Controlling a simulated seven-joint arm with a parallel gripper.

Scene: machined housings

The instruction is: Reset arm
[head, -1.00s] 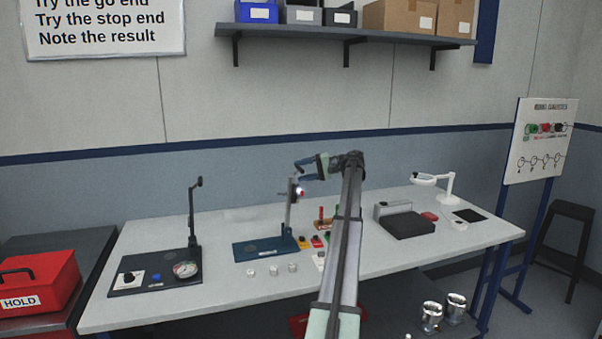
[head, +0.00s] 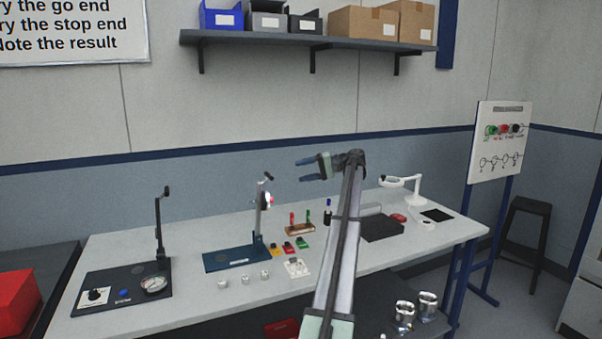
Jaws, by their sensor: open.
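My gripper (head: 304,170) is in the head view, raised above the back part of the workbench and pointing left. Its blue-grey fingers are apart, with nothing between them. My arm rises from the bottom of the view and bends left at the wrist. The gripper touches nothing on the bench. A blue-based gauge stand (head: 234,257) with an upright post and dial stands below and left of it.
A white bench (head: 200,315) holds a black dial fixture (head: 122,287), several small metal parts (head: 243,280), coloured blocks (head: 289,247), a wooden rack (head: 300,230), a black box (head: 381,228) and a magnifier lamp (head: 417,190). Two metal housings (head: 404,316) sit at lower right. A shelf (head: 310,43) hangs above.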

